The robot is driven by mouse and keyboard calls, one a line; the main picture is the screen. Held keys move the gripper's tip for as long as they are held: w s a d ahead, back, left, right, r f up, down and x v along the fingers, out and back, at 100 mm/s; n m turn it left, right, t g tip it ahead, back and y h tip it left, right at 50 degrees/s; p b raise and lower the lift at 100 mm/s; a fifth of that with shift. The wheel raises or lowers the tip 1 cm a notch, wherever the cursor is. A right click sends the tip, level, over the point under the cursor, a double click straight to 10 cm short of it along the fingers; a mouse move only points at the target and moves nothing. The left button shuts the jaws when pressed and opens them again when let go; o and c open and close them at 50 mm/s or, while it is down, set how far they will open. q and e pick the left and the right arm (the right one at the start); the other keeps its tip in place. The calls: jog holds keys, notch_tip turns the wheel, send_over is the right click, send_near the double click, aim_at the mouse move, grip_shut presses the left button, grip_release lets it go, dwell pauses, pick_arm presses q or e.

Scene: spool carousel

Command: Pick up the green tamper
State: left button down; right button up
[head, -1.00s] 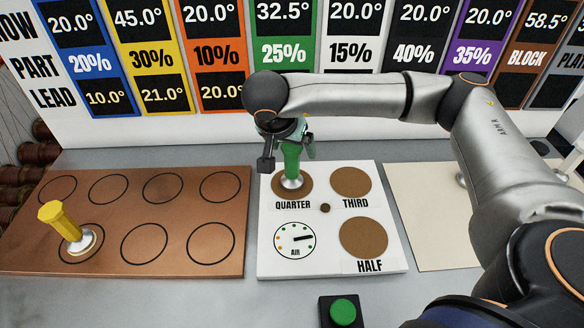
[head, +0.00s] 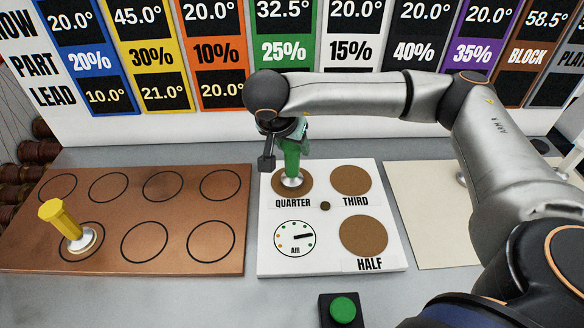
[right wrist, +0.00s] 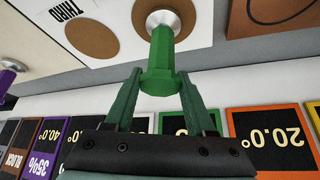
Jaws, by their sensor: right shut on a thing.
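The green tamper (head: 291,163) stands upright on the brown QUARTER disc (head: 303,187) of the white board. Its silver foot rests on or just over the disc; I cannot tell which. My right gripper (head: 291,145) is at the top of its handle, shut on it. In the right wrist view the green handle (right wrist: 161,62) lies between the two green fingers of the right gripper (right wrist: 162,88), with its silver base beyond. My left gripper is not in view.
The white board (head: 338,207) also has THIRD and HALF discs and an AIR dial. A yellow tamper (head: 62,220) stands on the copper board (head: 118,247) at left. A green button (head: 343,311) is in front. A sign panel (head: 210,125) stands behind.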

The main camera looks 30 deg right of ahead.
grip_shut()
jog(key=shift+r, duration=0.15)
